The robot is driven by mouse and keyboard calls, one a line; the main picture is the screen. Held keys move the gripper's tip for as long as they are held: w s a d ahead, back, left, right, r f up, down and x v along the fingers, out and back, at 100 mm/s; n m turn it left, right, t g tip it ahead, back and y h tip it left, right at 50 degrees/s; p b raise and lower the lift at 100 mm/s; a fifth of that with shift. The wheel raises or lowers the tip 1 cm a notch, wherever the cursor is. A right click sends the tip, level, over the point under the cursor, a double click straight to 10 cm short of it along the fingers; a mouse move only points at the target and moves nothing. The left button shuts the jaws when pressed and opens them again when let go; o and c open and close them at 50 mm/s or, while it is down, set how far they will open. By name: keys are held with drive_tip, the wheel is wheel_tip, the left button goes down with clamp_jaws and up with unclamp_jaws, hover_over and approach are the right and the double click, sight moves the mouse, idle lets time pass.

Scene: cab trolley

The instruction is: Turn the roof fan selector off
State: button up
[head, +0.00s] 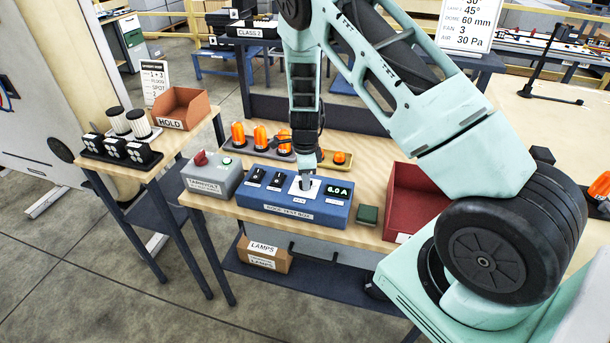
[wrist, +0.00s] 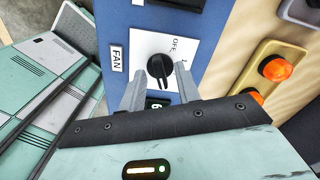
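In the wrist view the fan selector (wrist: 157,68) is a black round knob with a grip bar, on a white plate (wrist: 178,62) marked OFF and 1. A FAN label (wrist: 117,58) is beside it. The bar lies roughly toward my gripper's palm, away from the OFF mark. My gripper (wrist: 160,78) is open, with one finger on each side of the knob and gaps showing. In the head view my gripper (head: 305,182) points down and hides the knob.
Black switches (head: 256,176) sit left of the plate. A grey box with a red button (head: 200,158) stands left, a green block (head: 367,216) and red bin (head: 412,195) right. Orange lamps (head: 260,135) stand behind the box.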

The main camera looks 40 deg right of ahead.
clamp_jaws()
